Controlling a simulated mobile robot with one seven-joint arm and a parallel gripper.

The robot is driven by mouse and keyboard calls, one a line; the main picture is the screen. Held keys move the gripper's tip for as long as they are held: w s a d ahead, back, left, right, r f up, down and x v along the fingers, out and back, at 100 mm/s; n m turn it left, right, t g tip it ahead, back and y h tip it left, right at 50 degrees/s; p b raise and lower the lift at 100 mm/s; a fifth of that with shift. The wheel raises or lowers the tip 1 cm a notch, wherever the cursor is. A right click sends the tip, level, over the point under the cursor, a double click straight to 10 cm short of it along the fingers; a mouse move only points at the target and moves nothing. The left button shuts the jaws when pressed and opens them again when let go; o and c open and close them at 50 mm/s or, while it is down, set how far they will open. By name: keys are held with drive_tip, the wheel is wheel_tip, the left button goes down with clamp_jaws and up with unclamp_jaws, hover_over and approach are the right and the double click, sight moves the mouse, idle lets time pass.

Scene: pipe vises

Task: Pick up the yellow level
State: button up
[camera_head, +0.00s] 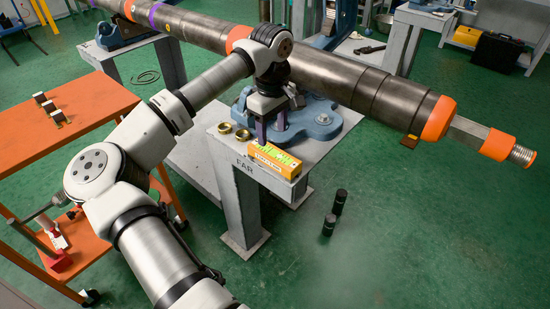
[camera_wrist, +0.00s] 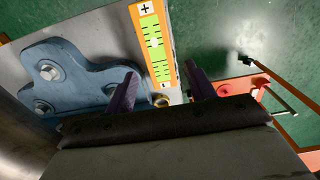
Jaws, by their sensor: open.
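The yellow level (camera_head: 275,162), with a bright green and white scale face, lies on the front edge of the grey stand marked "FAR" (camera_head: 231,157). In the wrist view the level (camera_wrist: 153,42) is a long bar ahead of the fingers, running from the top edge down into the space between them. My gripper (camera_head: 271,127) has purple fingers pointing down beside the blue vise base, behind the level. In the wrist view the gripper (camera_wrist: 162,77) is open, with its fingers apart and nothing held. The level's near end is close to the right fingertip; whether they touch cannot be told.
A large dark pipe (camera_head: 340,80) with orange bands passes above the stand. The blue vise base (camera_head: 318,121) is bolted beside the level. Brass rings (camera_head: 243,134) sit left of it. An orange cart (camera_head: 85,110) stands left; black cylinders (camera_head: 329,225) stand on the floor.

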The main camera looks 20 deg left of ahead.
sight(274, 153)
wheel_tip(274, 153, down, 9)
drive_tip(key=shift+w+d+p, duration=0.15)
drive_tip(key=shift+p, duration=0.15)
drive_tip(key=shift+c, duration=0.3)
drive_tip(key=shift+r, duration=0.1)
drive_tip(key=c, duration=1.1)
